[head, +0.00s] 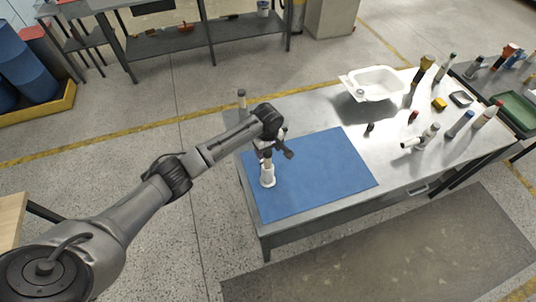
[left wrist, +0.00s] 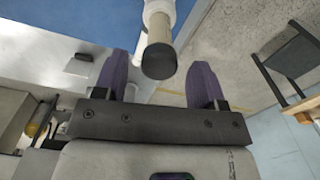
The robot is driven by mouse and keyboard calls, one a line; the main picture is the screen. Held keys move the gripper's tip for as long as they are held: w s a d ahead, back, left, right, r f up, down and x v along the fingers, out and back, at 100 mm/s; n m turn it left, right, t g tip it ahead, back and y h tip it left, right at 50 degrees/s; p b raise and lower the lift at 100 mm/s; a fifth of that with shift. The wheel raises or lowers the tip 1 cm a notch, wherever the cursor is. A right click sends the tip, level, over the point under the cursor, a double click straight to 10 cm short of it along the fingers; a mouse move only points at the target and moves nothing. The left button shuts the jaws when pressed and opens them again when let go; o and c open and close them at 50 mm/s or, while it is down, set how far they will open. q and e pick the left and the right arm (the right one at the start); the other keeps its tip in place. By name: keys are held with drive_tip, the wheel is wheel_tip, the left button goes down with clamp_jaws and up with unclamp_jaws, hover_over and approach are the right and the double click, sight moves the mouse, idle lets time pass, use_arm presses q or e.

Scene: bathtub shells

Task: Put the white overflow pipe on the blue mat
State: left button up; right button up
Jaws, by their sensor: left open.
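The white overflow pipe (head: 267,180) stands upright on the left part of the blue mat (head: 318,180), its white lower end on the mat and a tan section above. My left gripper (head: 271,152) is just above and beside its upper end and partly hides it. In the left wrist view, the pipe (left wrist: 159,28) shows its tan section and dark end between and beyond the two purple fingers of my left gripper (left wrist: 158,65). The fingers are apart, with gaps to the pipe on both sides. My right gripper is not in view.
The mat lies on a metal table (head: 345,118). A white basin (head: 374,84) stands at the back. Several bottles and fittings, among them a white branched fitting (head: 424,137), stand at the right. A dark upright item (head: 241,98) stands at the back left corner. Most of the mat is bare.

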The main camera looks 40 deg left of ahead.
use_arm(q)
wheel_tip(320, 180, up, 8)
drive_tip(key=shift+f, duration=0.15)
drive_tip(key=s+d+f+m+t+h, duration=0.1)
drive_tip(key=s+d+f+m, duration=0.45)
drive_tip(key=s, duration=0.25)
drive_tip(key=s+d+f+m+t, duration=0.1)
drive_tip(key=s+d+f+m, duration=0.3)
drive_tip(key=s+d+f, duration=0.4)
drive_tip(key=s+r+m, duration=0.2)
drive_tip(key=s+m, duration=0.1)
drive_tip(key=s, duration=0.6)
drive_tip(key=s+r+m+t, duration=0.1)
drive_tip(key=s+r+m, duration=0.2)
drive_tip(key=s, duration=0.7)
drive_tip(key=shift+s+r+t+y, duration=0.3)
drive_tip(key=shift+r+y, duration=0.05)
drive_tip(key=shift+y, duration=0.05)
